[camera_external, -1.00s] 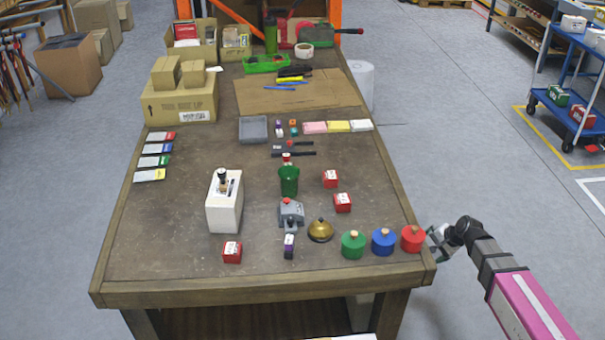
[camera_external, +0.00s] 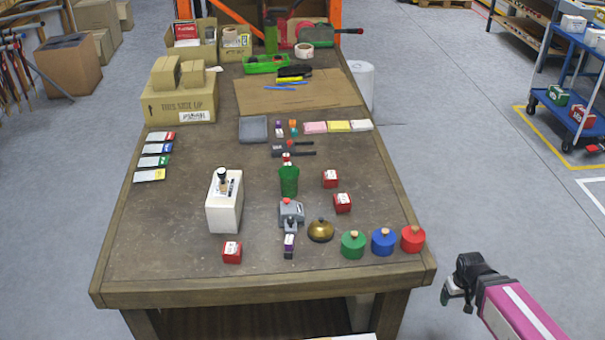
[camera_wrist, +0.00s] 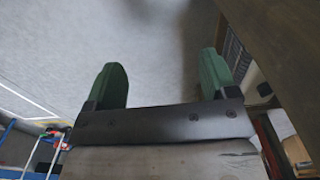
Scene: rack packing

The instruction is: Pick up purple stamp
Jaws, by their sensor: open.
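A small purple block with a white label (camera_external: 289,245) stands near the table's front edge, in front of a grey device. Small purple pieces (camera_external: 279,128) also sit towards the back, beside orange and teal ones. They are too small to tell which is the purple stamp. My gripper (camera_external: 452,297) is off the table, beyond its front right corner and apart from all objects. In the wrist view my gripper (camera_wrist: 162,78) is open and empty, its two green fingers wide apart over grey floor.
The wooden table (camera_external: 150,255) has its edge at the wrist view's upper right. Green (camera_external: 353,246), blue (camera_external: 383,243) and red (camera_external: 412,240) round pieces line its front right corner. A brass bell (camera_external: 320,231) and a white block (camera_external: 224,213) stand near the purple-labelled block.

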